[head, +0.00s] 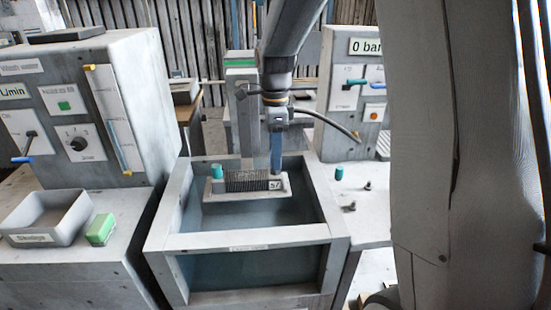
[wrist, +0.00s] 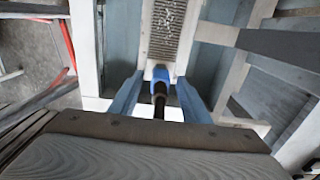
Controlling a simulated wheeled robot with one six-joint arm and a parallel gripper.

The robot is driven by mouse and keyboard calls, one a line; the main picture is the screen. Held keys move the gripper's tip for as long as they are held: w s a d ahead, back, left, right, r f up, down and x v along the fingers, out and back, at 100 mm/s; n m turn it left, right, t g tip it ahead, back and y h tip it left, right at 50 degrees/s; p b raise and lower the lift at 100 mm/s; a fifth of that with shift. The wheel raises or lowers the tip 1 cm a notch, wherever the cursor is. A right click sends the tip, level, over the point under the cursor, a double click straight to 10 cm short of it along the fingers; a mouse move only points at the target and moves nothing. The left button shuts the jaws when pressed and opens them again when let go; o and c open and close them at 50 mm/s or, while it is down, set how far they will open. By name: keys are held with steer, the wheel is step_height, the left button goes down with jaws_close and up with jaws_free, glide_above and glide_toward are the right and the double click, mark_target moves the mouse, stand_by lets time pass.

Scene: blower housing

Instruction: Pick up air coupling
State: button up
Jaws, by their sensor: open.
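A blue air coupling with a dark stem (wrist: 160,88) sits in the middle of the wrist view, at the near end of a light housing with a finned grille (wrist: 165,40). The two blue-grey fingers of my gripper (wrist: 159,80) are open, one on each side of the coupling. I cannot tell whether they touch it. In the head view my gripper (head: 276,165) points down at the right end of the finned housing (head: 247,181), over an open tank. The coupling itself cannot be made out there.
The tank's grey frame (head: 245,238) surrounds the housing. Teal caps (head: 217,171) (head: 339,172) and small dark pegs (head: 350,207) stand nearby. Control cabinets (head: 70,110) stand left and right. A grey tray (head: 45,218) and green block (head: 101,229) lie at left. A dark hose (head: 325,119) curves right.

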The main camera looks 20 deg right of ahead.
steer(key=shift+f, duration=0.25)
jaws_close()
steer(key=shift+r, duration=0.1)
step_height(320, 180, up, 10)
steer(key=shift+f+b, duration=0.1)
steer(key=shift+b, duration=1.1)
